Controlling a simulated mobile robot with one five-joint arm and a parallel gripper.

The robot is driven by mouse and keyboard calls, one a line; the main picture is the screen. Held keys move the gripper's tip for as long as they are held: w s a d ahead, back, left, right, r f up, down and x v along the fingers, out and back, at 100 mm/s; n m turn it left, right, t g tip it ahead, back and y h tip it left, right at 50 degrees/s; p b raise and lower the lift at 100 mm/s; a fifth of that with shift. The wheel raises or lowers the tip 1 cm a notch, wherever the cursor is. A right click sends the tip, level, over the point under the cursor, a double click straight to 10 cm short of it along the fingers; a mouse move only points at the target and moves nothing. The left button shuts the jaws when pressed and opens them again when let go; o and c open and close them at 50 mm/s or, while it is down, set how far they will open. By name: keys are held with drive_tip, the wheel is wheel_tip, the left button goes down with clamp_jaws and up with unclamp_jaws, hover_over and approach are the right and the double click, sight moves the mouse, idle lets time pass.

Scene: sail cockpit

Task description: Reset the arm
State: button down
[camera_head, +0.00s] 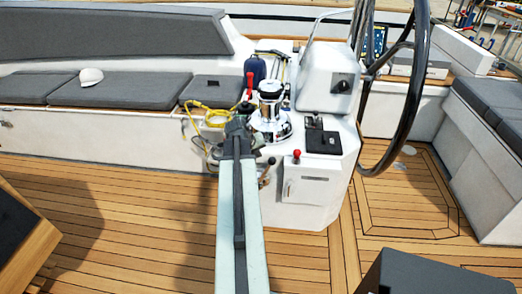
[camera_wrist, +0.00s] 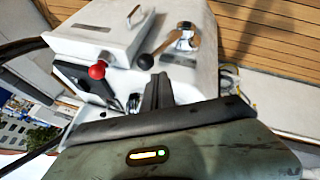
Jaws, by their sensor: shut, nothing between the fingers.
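My arm (camera_head: 239,215) reaches straight forward from the bottom of the head view over the teak deck. My gripper (camera_head: 237,126) is at its far end, just left of the white helm console (camera_head: 318,210) and in front of the chrome winch (camera_head: 270,105). In the wrist view my gripper (camera_wrist: 158,88) shows as dark fingers, shut and empty. Beyond them are a red-knobbed lever (camera_wrist: 97,70) and a black-knobbed lever (camera_wrist: 146,61) on the console. I cannot tell the exact gap between gripper and console.
A steering wheel (camera_head: 409,90) stands right of the console. Yellow rope (camera_head: 197,107) hangs left of the gripper. Grey cushions (camera_head: 125,90) with a white cap (camera_head: 91,76) line the back bench. A wooden-edged table (camera_head: 38,245) is at lower left. The left deck (camera_head: 130,210) is clear.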

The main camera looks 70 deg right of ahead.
drive_tip(key=p+v, duration=0.1)
drive_tip(key=v, duration=0.2)
drive_tip(key=p+v, duration=0.2)
drive_tip(key=shift+s+a+r, duration=0.15)
drive_tip(key=shift+r, duration=0.2)
drive_tip(key=w+a+r+n+t+p, duration=0.1)
drive_tip(key=w+a+n, duration=0.1)
drive_tip(key=w+a, duration=0.75)
drive_tip(key=w+a+n+t+p, duration=0.1)
drive_tip(key=w+a+n+t, duration=0.15)
drive_tip(key=w+a, duration=0.7)
drive_tip(key=w+a+n+y, duration=0.2)
drive_tip(key=w+a+n, duration=0.1)
drive_tip(key=w+a, duration=1.2)
drive_tip(key=a+n+y+p, duration=0.1)
drive_tip(key=a+n+y, duration=0.1)
drive_tip(key=a, duration=1.2)
drive_tip(key=s+a+n+g+y, duration=0.1)
drive_tip(key=s+a, duration=0.2)
drive_tip(key=a, duration=0.4)
drive_tip(key=s+a+f+g+y, duration=0.1)
drive_tip(key=s+a, duration=0.2)
drive_tip(key=a, duration=0.4)
drive_tip(key=shift+f+n+y, duration=0.25)
drive_tip(key=shift+n+y, duration=0.05)
drive_tip(key=shift+n, duration=0.05)
